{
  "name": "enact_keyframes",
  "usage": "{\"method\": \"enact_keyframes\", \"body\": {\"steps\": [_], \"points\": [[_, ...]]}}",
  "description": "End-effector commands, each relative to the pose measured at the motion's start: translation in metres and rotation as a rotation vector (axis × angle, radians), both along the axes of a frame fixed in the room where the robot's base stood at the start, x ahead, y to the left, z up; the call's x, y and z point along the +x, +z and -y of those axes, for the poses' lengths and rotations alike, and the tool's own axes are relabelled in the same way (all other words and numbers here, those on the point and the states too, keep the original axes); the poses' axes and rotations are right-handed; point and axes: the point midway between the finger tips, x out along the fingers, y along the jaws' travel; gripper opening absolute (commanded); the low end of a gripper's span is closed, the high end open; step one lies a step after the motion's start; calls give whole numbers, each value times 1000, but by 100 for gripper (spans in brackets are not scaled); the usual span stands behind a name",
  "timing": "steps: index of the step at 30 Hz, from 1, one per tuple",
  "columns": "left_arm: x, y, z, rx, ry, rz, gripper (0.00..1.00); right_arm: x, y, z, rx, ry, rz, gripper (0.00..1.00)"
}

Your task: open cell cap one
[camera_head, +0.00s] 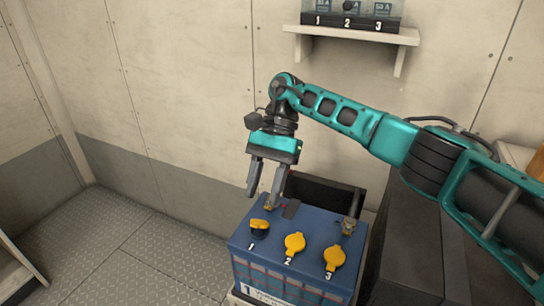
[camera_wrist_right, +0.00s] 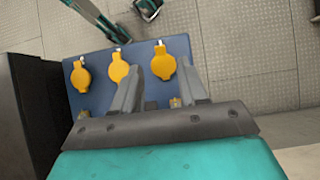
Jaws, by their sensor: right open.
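The blue battery (camera_head: 243,246) stands low with three yellow caps on top, numbered 1 to 3. Cap one (camera_head: 259,224) is at the left end. It looks tilted up, with a dark area under its near edge. Cap two (camera_head: 295,243) and cap three (camera_head: 334,258) look flat. My right gripper (camera_head: 260,199) is open and empty, above and behind cap one. In the right wrist view, cap one (camera_wrist_right: 163,63) shows between the open fingers; whether a finger touches it I cannot tell. My left gripper is not in view.
A dark box (camera_head: 415,245) stands to the right of the battery. A wall shelf (camera_head: 350,35) above carries a panel numbered 1 to 3. Metal terminals stand at the battery's back edge. The plated floor (camera_head: 130,245) on the left is clear.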

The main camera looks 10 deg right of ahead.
Motion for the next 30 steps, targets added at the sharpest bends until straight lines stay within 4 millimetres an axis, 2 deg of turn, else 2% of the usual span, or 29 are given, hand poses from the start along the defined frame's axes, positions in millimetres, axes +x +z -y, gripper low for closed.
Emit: {"method": "enact_keyframes", "body": {"steps": [3,8,12,19,28,30], "points": [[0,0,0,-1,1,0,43,14,25,9,1,-3,3,43],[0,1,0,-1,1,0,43,27,47,19,-1,-3,2,43],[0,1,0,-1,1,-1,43,33,56,24,-2,-2,1,43],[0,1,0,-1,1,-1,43,37,64,28,-1,-2,1,43],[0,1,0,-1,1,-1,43,37,64,28,-2,-1,1,43],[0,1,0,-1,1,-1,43,37,64,27,1,-2,1,36]]}}
